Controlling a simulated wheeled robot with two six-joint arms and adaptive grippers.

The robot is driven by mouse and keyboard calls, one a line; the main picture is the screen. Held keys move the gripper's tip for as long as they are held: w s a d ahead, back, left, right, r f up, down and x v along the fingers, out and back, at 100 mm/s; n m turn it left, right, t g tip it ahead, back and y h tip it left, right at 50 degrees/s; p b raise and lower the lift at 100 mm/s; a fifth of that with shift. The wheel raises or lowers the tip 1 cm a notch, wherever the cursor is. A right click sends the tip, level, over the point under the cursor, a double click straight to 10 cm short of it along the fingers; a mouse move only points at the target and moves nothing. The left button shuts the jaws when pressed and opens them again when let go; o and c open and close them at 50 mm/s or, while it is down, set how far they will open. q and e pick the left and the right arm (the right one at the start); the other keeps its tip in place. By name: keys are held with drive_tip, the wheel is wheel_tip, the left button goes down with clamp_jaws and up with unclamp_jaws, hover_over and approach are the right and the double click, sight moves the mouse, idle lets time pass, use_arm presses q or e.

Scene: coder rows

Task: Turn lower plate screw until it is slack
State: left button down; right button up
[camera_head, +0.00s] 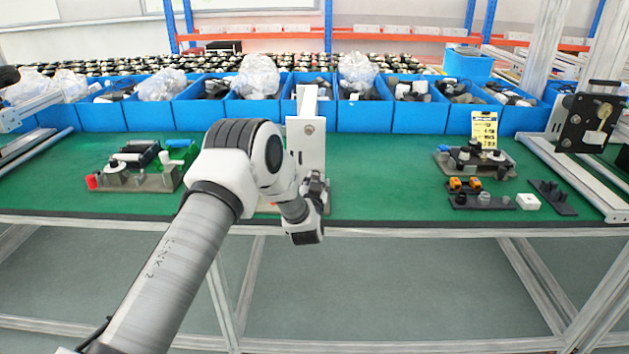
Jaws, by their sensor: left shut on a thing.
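A white upright plate (305,150) stands on the green table near its front edge, in the middle of the head view. A round screw (309,129) shows on its upper part. My left gripper (317,184) is at the lower front of the plate, shut on what appears to be the lower plate screw. The fingers and wrist hide that screw, so its turn and how far it stands out cannot be seen. My right gripper is not in view.
A fixture with a red knob (92,182) sits left on the table. Another fixture (474,160) and small black blocks (483,201) sit right. Blue bins (418,118) line the back. The green table (380,180) is clear just right of the plate.

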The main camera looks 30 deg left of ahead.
use_arm(q)
drive_tip(key=shift+f+n+b, duration=0.3)
drive_tip(key=shift+n+b, duration=0.25)
drive_tip(key=shift+n, duration=0.35)
drive_tip(key=c, duration=1.4)
unclamp_jaws()
drive_tip(key=shift+r+n, duration=0.2)
drive_tip(key=shift+n, duration=0.4)
drive_tip(key=shift+c, duration=0.2)
drive_tip(key=shift+o, duration=1.4)
drive_tip(key=shift+r, duration=0.15)
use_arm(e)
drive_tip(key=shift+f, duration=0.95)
use_arm(q)
drive_tip(key=shift+p+v, duration=0.6)
drive_tip(key=shift+v, duration=1.9)
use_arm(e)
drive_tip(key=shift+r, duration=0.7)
use_arm(q)
drive_tip(key=shift+d, duration=0.1)
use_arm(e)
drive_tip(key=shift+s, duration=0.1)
